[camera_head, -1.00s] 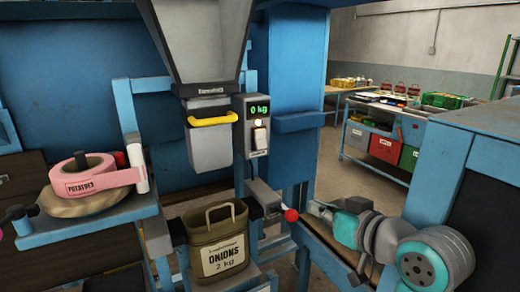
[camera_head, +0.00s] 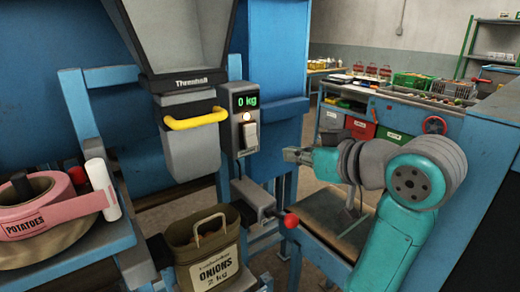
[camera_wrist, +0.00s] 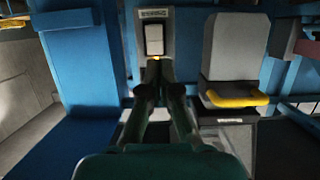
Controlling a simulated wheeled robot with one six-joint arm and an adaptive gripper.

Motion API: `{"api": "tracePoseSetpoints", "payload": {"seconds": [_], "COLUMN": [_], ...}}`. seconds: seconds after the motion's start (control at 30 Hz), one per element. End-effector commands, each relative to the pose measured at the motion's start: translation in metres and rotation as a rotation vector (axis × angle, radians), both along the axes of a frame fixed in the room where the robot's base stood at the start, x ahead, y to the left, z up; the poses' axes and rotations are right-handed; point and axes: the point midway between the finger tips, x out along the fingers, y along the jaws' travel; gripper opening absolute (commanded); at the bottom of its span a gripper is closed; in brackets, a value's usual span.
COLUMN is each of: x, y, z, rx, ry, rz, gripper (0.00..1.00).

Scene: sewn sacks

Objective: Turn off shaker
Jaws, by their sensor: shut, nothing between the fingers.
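A grey control box (camera_head: 240,120) stands on the blue machine frame, with a green "0 kg" display, a small lit lamp (camera_head: 247,116) and a pale rocker switch (camera_head: 250,135). My gripper (camera_head: 288,155) is to the right of the box and a little lower than the switch, apart from it in the head view. In the wrist view my shut, empty fingers (camera_wrist: 158,68) point toward the box, and the rocker switch (camera_wrist: 154,40) shows just past their tips. The fingertips lie close to the glowing lamp in that picture; I cannot tell any contact.
A grey hopper spout with a yellow handle (camera_head: 196,121) is left of the box. Below, an olive "ONIONS 2 kg" sack (camera_head: 208,250) stands near a lever with a red knob (camera_head: 291,221). A pink "POTATOES" roll (camera_head: 50,215) lies at left.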

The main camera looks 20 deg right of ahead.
Motion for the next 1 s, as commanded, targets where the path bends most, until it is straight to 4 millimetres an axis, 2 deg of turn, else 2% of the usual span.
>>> {"api": "tracePoseSetpoints", "payload": {"seconds": [0.17, 0.7, 1.0], "x": [0.014, 0.100, 0.124], "y": [0.005, 0.033, 0.041], "z": [-0.006, -0.035, -0.043], "rx": [0.002, 0.001, 0.001], "ry": [0.004, 0.003, 0.001], "rz": [0.003, 0.002, 0.000], "gripper": [0.00, 0.00, 0.00]}}
